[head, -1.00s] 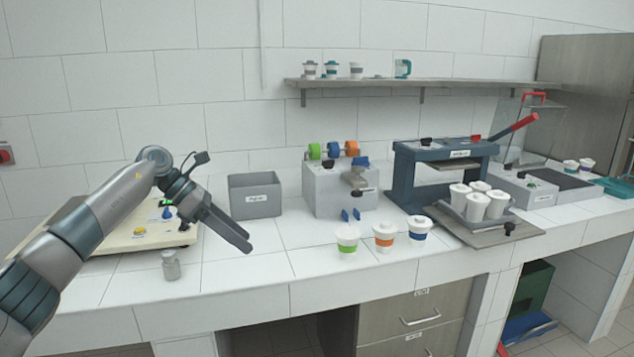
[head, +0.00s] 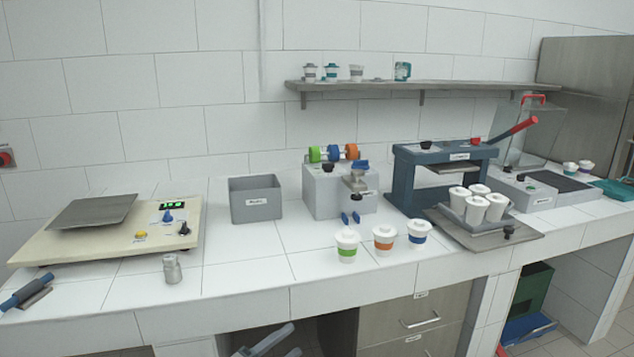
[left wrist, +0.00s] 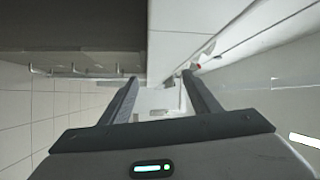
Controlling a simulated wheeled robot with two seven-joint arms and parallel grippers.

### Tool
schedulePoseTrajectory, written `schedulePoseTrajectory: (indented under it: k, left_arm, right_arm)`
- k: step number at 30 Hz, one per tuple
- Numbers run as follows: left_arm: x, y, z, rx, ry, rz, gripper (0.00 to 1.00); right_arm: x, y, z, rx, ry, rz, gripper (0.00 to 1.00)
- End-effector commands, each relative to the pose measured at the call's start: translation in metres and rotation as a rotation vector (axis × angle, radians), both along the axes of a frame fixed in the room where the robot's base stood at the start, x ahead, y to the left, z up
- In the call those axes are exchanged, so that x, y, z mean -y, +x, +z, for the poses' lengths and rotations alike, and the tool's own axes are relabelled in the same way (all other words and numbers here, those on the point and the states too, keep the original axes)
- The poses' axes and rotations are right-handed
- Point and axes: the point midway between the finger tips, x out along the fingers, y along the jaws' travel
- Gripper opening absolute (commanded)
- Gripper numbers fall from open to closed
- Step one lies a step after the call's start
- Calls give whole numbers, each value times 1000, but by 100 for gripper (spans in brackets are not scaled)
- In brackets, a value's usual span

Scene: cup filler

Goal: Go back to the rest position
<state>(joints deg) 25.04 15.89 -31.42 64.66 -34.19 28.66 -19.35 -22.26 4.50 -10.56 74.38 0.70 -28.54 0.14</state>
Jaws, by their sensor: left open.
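My left gripper (head: 270,341) shows only at the bottom edge of the head view, below the counter front and beside the drawers. Its two fingers stand apart. In the left wrist view the left gripper (left wrist: 158,95) is open with nothing between its fingers. The right gripper is not seen in the head view.
The counter holds a cream scale (head: 110,240), a small metal weight (head: 172,268), a grey bin (head: 255,199), a tape dispenser (head: 340,190), three lidded cups with coloured bands (head: 384,238) and a blue press (head: 445,170). Drawers (head: 415,318) sit below.

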Motion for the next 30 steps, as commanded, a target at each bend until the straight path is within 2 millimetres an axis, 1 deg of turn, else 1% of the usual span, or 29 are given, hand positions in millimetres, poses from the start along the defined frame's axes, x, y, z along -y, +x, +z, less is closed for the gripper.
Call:
schedulePoseTrajectory:
  k: [1, 2, 3, 5, 6, 8, 9, 11, 12, 14, 15, 17, 18, 20, 21, 23, 24, 26, 27, 30]
  left_arm:
    - [-6, -12, -28, -89, -53, 56, 56]
    - [-12, -18, -45, -142, -83, 92, 56]
    - [-19, -28, -67, -214, -124, 141, 56]
    - [-30, -44, -99, -320, -184, 213, 56]
    - [-37, -56, -120, -386, -219, 259, 56]
    - [-47, -76, -151, -483, -269, 326, 56]
    - [-53, -90, -171, -546, -300, 369, 56]
    - [-62, -113, -200, -639, -343, 434, 56]
    - [-68, -130, -219, -698, -370, 475, 56]
    - [-75, -155, -245, -784, -409, 537, 56]
    - [-80, -174, -262, -841, -433, 577, 56]
    - [-87, -202, -287, -924, -467, 638, 56]
    - [-91, -222, -302, -979, -490, 677, 56]
    - [-96, -253, -324, -1059, -522, 737, 56]
    - [-99, -274, -337, -1111, -542, 776, 56]
    - [-104, -307, -356, -1187, -572, 836, 56]
    - [-106, -329, -368, -1238, -589, 874, 56]
    - [-108, -360, -383, -1308, -616, 929, 56]
    - [-110, -381, -392, -1351, -630, 964, 56]
    - [-113, -424, -408, -1440, -662, 1037, 56]
  right_arm:
    - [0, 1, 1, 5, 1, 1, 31]
    - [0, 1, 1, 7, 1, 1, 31]
    - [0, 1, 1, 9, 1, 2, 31]
    - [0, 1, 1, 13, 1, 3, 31]
    - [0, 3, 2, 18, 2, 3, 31]
    - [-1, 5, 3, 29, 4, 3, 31]
    - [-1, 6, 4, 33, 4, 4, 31]
    - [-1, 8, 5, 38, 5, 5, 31]
    - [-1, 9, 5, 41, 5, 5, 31]
    - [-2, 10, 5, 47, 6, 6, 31]
    - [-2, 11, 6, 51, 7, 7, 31]
    - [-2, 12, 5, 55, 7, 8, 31]
    - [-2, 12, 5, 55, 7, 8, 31]
    - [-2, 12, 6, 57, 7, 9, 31]
    - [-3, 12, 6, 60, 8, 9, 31]
    - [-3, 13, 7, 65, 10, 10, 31]
    - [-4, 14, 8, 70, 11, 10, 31]
    - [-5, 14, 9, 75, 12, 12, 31]
    - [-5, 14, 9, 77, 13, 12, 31]
    - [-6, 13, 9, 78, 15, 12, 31]
